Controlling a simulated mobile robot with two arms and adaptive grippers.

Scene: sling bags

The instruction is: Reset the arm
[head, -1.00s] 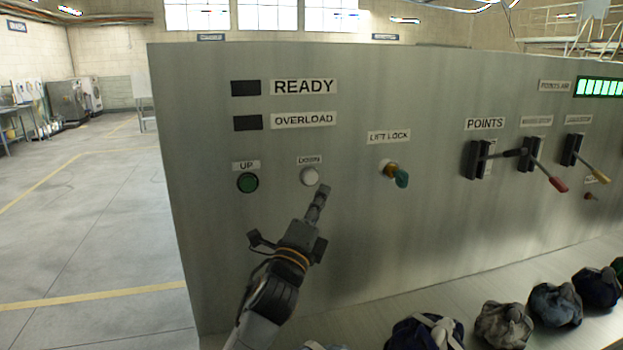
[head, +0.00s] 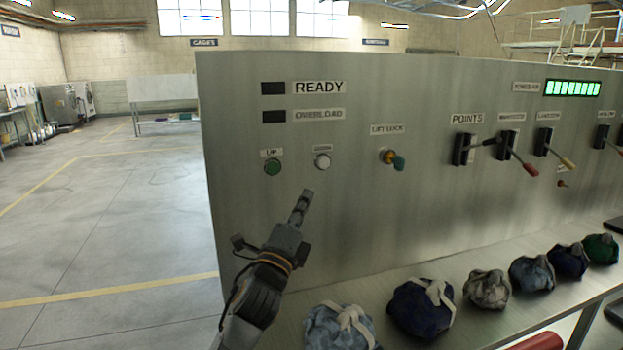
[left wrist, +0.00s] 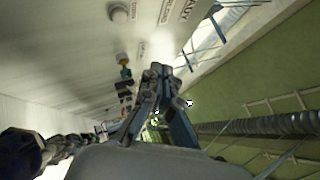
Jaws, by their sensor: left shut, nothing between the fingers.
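My left gripper (head: 304,200) is shut and empty in the head view. It is in front of the grey control panel (head: 350,230), below the white button (head: 322,161) and apart from it in the picture. The green UP button (head: 272,167) is to the left of the white one. In the left wrist view the shut fingers (left wrist: 160,72) point up the picture, and the white button (left wrist: 122,12) shows near the top. My right gripper is not in view.
Several tied cloth bags, among them a light blue one (head: 340,326) and a dark blue one (head: 422,306), lie on the ledge below the panel. A lift lock knob (head: 392,159) and several levers (head: 465,149) stick out of the panel. Open floor (head: 110,230) lies to the left.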

